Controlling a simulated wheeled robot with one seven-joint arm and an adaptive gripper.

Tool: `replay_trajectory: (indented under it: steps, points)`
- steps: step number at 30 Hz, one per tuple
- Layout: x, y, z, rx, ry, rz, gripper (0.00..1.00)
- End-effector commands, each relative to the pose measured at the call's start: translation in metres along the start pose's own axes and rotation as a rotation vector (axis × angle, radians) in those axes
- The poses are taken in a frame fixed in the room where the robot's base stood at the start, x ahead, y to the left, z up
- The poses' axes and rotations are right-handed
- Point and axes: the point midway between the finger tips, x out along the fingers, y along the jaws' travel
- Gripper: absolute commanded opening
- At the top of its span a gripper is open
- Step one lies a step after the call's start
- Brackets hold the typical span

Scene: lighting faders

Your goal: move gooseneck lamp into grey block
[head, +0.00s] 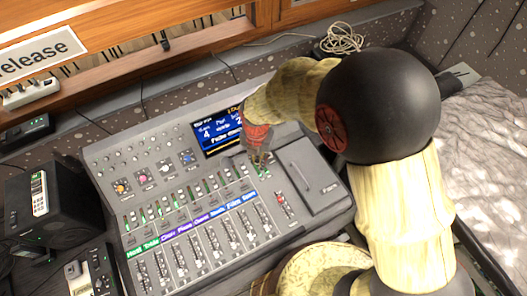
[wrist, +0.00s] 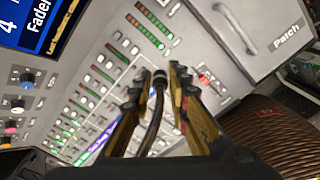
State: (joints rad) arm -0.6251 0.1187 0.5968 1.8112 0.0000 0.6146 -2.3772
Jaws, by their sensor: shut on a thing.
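My gripper (wrist: 160,78) is shut on a thin, dark, bent stem with a rounded tip, which I take to be the gooseneck lamp (wrist: 155,118). The stem lies between the two fingers and runs back towards the wrist. In the head view my gripper (head: 262,160) points down over the lighting console (head: 215,172), just below its screen; the lamp cannot be made out there. I cannot single out a separate grey block for sure. A raised grey panel marked "Patch" (wrist: 268,62) is on the console's right end, and it also shows in the head view (head: 325,165).
The console carries rows of faders, knobs and a blue screen (head: 218,131). A black speaker box (head: 42,190) with a remote stands at the left. A coiled cable (head: 342,38) lies behind. A round cushioned seat (head: 312,272) is in front, and pale bedding (head: 485,150) is at the right.

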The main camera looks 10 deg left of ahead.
Motion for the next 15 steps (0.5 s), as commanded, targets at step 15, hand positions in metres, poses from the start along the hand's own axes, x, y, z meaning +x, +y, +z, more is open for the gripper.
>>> replay_trajectory:
  steps: [15]
  points:
    - [-0.021,0.003,-0.03,0.0,0.0,0.0,0.0]
